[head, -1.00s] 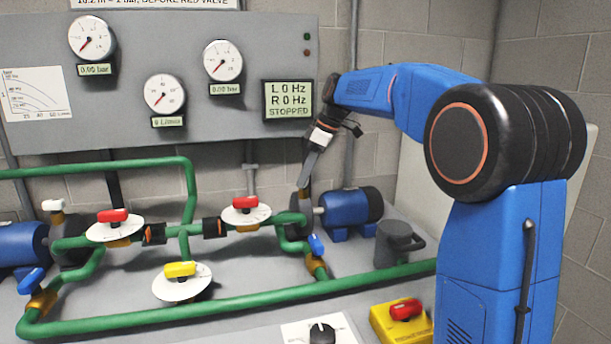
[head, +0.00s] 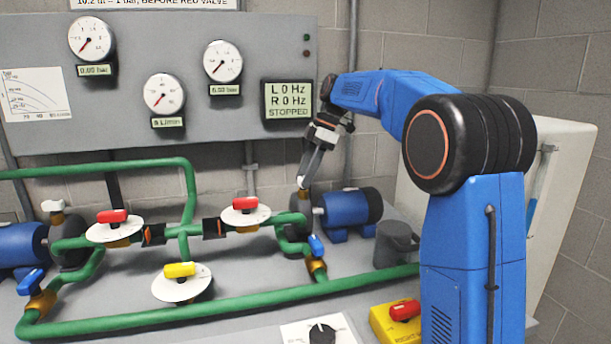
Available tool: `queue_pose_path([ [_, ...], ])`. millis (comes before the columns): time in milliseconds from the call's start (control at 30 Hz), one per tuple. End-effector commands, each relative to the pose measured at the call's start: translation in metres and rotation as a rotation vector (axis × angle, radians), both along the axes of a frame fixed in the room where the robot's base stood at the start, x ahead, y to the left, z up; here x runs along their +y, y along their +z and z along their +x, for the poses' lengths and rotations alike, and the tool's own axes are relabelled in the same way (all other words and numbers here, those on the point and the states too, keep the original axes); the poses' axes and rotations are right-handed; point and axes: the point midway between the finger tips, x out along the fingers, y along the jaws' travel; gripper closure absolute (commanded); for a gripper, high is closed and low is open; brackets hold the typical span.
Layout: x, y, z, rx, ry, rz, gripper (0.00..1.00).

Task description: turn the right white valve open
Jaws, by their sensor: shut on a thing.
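The right white valve (head: 303,182) stands on a brass body at the top of the right pump's pipework in the head view. Only a small part of its white handle shows. My gripper (head: 308,176) points down at it from above, and its fingers are shut on the handle. The fingers hide most of the handle, so its exact angle cannot be told.
The right pump's blue motor (head: 351,207) lies just right of the valve. A blue valve (head: 316,246) sits below it, and a red valve (head: 245,204) on a white disc to the left. The grey gauge panel (head: 230,110) stands behind.

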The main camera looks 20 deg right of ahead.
Motion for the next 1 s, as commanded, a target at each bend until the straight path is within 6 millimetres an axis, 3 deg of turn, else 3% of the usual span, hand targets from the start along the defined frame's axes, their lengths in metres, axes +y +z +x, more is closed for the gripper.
queue_pose_path([
  [267, 0.0, 0.0, 0.0, -0.001, 0.001, 0.0, 0.83],
  [300, 0.0, 0.0, 0.0, -0.002, 0.0, 0.0, 0.58],
  [367, 0.0, 0.0, 0.0, -0.001, 0.001, 0.0, 0.44],
  [400, 0.0, 0.0, 0.0, -0.001, 0.001, 0.0, 0.42],
  [767, -0.002, 0.004, 0.0, -0.001, 0.0, 0.0, 0.42],
  [1000, -0.015, 0.036, 0.001, -0.002, -0.002, 0.0, 0.42],
])
